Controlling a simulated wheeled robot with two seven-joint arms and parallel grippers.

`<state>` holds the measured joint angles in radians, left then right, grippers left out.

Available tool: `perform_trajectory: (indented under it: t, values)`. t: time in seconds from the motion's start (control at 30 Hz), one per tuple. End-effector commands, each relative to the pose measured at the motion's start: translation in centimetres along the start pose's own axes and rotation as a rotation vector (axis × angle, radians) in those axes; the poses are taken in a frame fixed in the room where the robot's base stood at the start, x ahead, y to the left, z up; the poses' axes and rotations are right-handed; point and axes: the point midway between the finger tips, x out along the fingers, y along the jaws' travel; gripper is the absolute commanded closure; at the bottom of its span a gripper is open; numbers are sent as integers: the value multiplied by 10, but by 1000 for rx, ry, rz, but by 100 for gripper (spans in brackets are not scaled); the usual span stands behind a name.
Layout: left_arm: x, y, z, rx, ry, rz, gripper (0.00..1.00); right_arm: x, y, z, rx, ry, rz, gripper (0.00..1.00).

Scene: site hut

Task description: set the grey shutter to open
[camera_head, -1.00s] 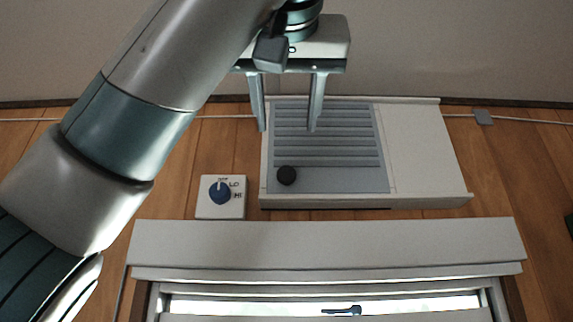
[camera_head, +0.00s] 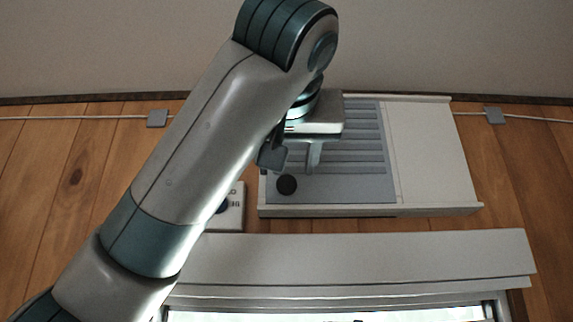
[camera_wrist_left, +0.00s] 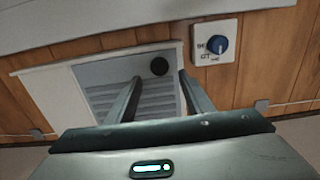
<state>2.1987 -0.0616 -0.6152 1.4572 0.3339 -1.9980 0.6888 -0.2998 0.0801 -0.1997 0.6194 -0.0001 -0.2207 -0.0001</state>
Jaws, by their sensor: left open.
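The grey shutter (camera_head: 345,186) is a slatted panel at the left part of a white frame (camera_head: 430,150) on the wooden wall. Its round black knob (camera_head: 287,184) is near the panel's lower left corner. My left gripper (camera_head: 291,170) is in front of the shutter near the knob; one finger shows and the arm hides much of the other. In the left wrist view the open jaws (camera_wrist_left: 159,77) point at the shutter (camera_wrist_left: 150,103), with the knob (camera_wrist_left: 159,66) seen between the fingertips. I cannot tell whether they touch it. My right gripper is not in view.
A white switch box (camera_head: 233,212) with a blue dial (camera_wrist_left: 218,44) is beside the frame, partly behind my arm in the head view. A pale ledge (camera_head: 380,255) runs below the frame. A cable with grey clips (camera_head: 495,116) crosses the wall.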

Motion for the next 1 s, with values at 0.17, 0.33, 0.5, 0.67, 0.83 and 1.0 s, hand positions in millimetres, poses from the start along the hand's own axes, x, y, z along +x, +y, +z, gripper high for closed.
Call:
perform_trajectory:
  t: [0.17,0.33,0.5,0.67,0.83,1.0]
  values:
    - [17,0,-4,-2,-2,2,53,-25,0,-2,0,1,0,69]
    - [42,-1,-4,-1,-3,-1,53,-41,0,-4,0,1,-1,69]
    - [61,-1,-3,-2,-1,-1,53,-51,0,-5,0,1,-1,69]
    - [71,0,0,-2,-1,-1,53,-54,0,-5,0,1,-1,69]
    - [73,0,0,-2,0,0,53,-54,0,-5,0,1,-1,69]
    - [73,0,0,-2,0,0,53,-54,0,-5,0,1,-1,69]
